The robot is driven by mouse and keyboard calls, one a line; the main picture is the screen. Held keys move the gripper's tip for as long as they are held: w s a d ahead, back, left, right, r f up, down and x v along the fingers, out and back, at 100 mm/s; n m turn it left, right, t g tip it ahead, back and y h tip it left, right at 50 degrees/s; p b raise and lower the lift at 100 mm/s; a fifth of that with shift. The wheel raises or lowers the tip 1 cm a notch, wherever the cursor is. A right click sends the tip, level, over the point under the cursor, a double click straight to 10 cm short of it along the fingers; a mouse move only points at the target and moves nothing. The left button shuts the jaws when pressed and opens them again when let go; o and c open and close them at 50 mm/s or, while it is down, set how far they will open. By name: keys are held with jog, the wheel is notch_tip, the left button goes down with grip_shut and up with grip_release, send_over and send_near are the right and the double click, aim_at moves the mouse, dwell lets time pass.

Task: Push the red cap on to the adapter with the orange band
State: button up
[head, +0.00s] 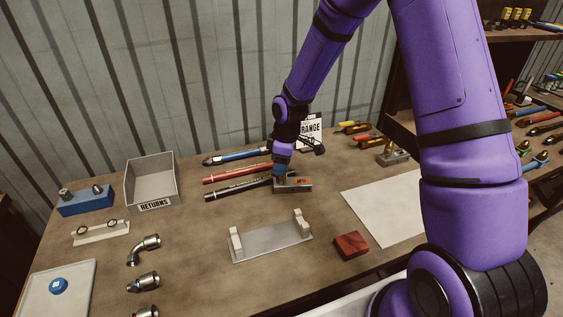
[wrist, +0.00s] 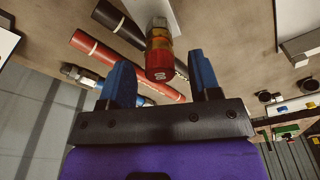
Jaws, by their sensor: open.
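In the wrist view, the red cap (wrist: 162,68) sits at the end of a brass-coloured adapter (wrist: 158,32) with an orange band (wrist: 158,44). Cap and adapter look in line; how far the cap is on, I cannot tell. My gripper (wrist: 160,61) has its two blue fingers apart, one on each side of the cap in the picture, with a gap to both. In the head view, my gripper (head: 281,165) points down just above a small grey block (head: 293,187) with an orange label. There my fingers hide the cap and adapter.
A card reading "RANGE" (head: 311,132) stands behind my gripper. Red (head: 228,173) and black (head: 230,191) hoses lie to its left. A grey cradle (head: 270,243) and a dark red block (head: 351,245) lie in front. A returns bin (head: 152,180) stands at the left.

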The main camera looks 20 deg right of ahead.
notch_tip(320, 180, up, 11)
jog(key=d, duration=0.1)
jog(key=shift+s+f, duration=0.15)
jog(key=shift+s, duration=0.15)
jog(key=shift+d, duration=0.1)
dwell(0.4)
jog(key=s+d+r+m+t+h, duration=0.25)
jog(key=s+r+m, duration=0.35)
jog(key=s+r, duration=0.9)
jog(key=s+d+r+m+t, duration=0.1)
jog(key=s+r+m, duration=0.2)
jog(key=s, duration=0.4)
jog(key=s+d+r+m+t+y, duration=0.1)
jog(key=s+d+r+m, duration=0.1)
jog(key=s, duration=0.6)
jog(key=shift+s+r+m, duration=0.2)
jog(key=shift+r+m, duration=0.3)
jog(key=shift+r, duration=0.45)
